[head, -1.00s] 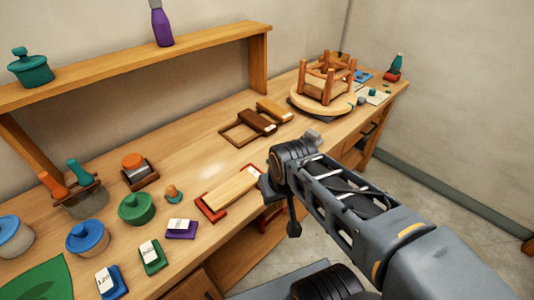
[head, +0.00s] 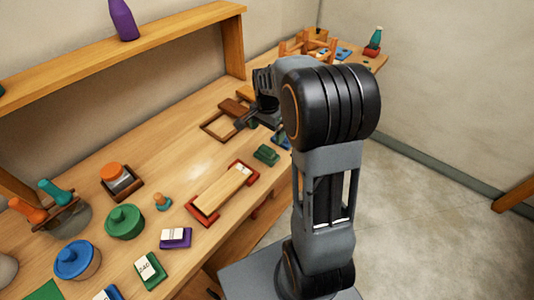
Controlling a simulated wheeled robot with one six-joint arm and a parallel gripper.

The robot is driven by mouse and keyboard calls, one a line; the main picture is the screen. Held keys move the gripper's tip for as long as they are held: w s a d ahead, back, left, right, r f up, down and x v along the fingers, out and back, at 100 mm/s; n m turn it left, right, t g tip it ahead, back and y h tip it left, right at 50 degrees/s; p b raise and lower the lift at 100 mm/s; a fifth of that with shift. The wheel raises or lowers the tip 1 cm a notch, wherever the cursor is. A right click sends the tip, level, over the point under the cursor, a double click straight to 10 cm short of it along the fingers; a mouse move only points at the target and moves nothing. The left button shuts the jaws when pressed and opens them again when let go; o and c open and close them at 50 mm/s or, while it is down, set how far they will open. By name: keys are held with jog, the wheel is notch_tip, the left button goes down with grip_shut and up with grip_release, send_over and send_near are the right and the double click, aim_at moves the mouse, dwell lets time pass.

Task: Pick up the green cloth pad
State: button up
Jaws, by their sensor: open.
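A small dark green pad (head: 266,154), which looks like the green cloth pad, lies flat on the wooden bench, right of the red-ended wooden board. Its cloth texture is too small to make out. My gripper (head: 259,124) is open and empty above the bench, a little beyond the pad in the picture and apart from it. My forearm hides part of the bench to the right of the pad. Another green block (head: 150,270) with a white label lies near the front left.
The red-ended board (head: 224,192) lies beside the pad. Brown frames (head: 217,126) lie just left of my gripper. A wooden stool (head: 305,46) stands at the far end, partly hidden. A shelf (head: 130,50) runs above the bench's back. Open bench lies left of the board.

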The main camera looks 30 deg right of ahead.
aim_at(267, 149)
notch_tip(267, 149, down, 11)
jog(key=shift+a+f+p, duration=0.1)
jog(key=shift+f+p, duration=0.05)
jog(key=shift+p, duration=0.4)
jog(key=c, duration=0.7)
jog(key=shift+o, duration=0.2)
jog(key=shift+r, duration=0.7)
jog(key=s+a+r+b, duration=0.1)
jog(key=s+r+b, duration=0.1)
jog(key=s+r, duration=0.9)
jog(key=s, duration=0.3)
jog(key=shift+r, duration=0.35)
